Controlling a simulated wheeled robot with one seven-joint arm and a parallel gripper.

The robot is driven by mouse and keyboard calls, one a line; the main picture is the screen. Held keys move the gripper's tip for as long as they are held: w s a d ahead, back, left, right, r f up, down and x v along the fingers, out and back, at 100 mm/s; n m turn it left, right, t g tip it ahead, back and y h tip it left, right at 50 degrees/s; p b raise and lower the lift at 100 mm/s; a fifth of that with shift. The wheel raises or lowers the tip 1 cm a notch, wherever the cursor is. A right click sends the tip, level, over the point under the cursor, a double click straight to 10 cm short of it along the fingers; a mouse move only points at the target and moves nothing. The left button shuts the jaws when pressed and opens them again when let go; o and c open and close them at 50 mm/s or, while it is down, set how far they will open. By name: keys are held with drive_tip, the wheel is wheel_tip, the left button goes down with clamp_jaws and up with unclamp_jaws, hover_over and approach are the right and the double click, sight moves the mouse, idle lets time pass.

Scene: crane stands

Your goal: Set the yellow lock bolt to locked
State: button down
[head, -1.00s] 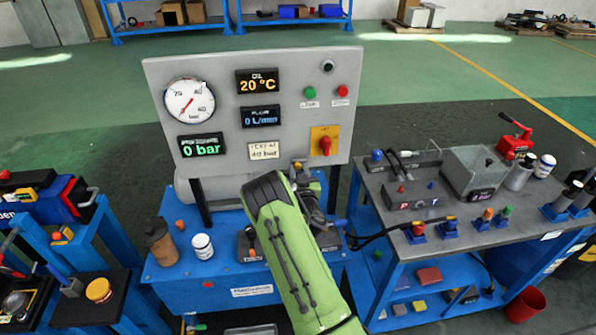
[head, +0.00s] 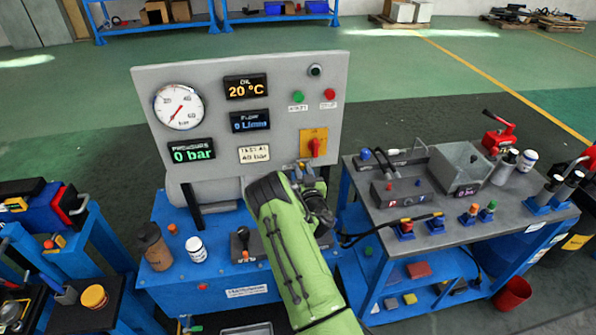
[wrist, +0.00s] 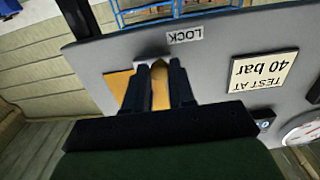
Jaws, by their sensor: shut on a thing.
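My gripper (wrist: 160,88) is shut on the yellow lock bolt (wrist: 160,82), which shows as a narrow yellow strip between the two dark fingers in the wrist view. A "LOCK" label (wrist: 185,35), upside down there, is on the panel just beyond the fingertips. In the head view my gripper (head: 311,172) is at the lower right of the grey test panel (head: 230,70), just below the orange plate with its red switch (head: 315,147). The bolt is hidden there behind my gripper and arm.
The orange plate (wrist: 119,84) lies close beside the left finger in the wrist view. A grey workbench (head: 380,215) with a metal box and several fittings stands to the right. A brown bottle (head: 154,246) and a white jar (head: 196,250) stand below the panel, left of my arm.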

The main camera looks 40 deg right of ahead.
drive_tip(key=shift+d+r, duration=0.1)
drive_tip(key=shift+d, duration=0.05)
drive_tip(key=c, duration=0.9)
unclamp_jaws()
drive_tip(key=shift+s+d, duration=0.1)
drive_tip(key=shift+s, duration=0.05)
drive_tip(key=shift+c, duration=0.2)
drive_tip(key=b+v, duration=0.7)
drive_tip(key=v, duration=0.8)
drive_tip(key=shift+s+a, duration=0.25)
drive_tip(key=shift+s, duration=0.05)
